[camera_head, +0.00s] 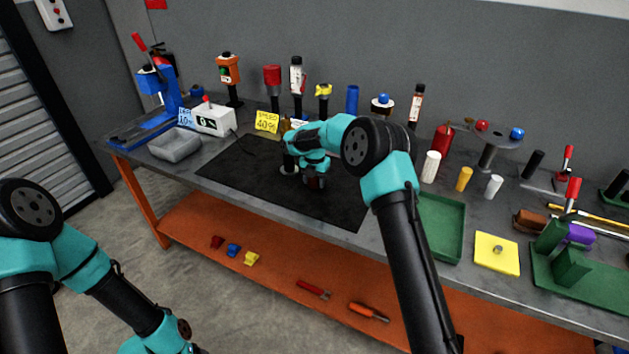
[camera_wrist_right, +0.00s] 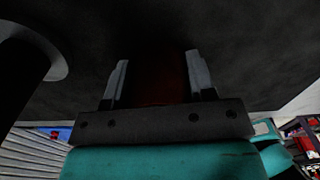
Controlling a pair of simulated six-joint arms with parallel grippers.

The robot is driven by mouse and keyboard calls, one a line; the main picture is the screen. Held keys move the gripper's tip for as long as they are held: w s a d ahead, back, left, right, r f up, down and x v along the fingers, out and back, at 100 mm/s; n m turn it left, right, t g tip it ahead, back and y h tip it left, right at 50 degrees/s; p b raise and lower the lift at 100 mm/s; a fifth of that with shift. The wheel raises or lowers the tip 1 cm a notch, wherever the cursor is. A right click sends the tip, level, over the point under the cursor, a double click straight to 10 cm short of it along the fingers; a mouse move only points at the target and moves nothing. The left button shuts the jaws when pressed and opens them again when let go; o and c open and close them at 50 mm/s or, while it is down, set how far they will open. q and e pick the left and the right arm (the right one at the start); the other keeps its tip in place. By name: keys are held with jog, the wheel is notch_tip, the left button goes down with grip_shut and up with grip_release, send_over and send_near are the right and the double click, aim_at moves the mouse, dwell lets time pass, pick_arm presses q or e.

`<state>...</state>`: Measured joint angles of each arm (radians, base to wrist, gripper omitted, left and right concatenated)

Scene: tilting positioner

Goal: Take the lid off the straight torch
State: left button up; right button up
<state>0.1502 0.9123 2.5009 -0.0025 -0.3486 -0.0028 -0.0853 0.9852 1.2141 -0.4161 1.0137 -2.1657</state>
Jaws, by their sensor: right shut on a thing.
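My right gripper (camera_head: 314,183) is low over the black mat (camera_head: 240,165), in front of a short dark post on a round grey base (camera_head: 289,170). In the right wrist view its two fingers (camera_wrist_right: 160,80) stand either side of a dark red thing (camera_wrist_right: 158,78) and are shut on it. The picture is too dark to tell whether this is a lid. Several upright tools stand at the back, among them a red-topped one (camera_head: 272,75) and a white one with a dark top (camera_head: 297,75). I cannot tell which is the straight torch. My left gripper is out of view.
Left of the mat are a grey tray (camera_head: 174,145), a white box (camera_head: 214,120) and a blue press (camera_head: 169,88). To the right are a green tray (camera_head: 442,226), a yellow plate (camera_head: 497,254) and several small cylinders.

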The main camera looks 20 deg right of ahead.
jog(key=shift+f, duration=0.15)
jog(key=o, duration=1)
notch_tip(320, 180, up, 12)
jog(key=shift+r, duration=0.15)
dwell(0.6)
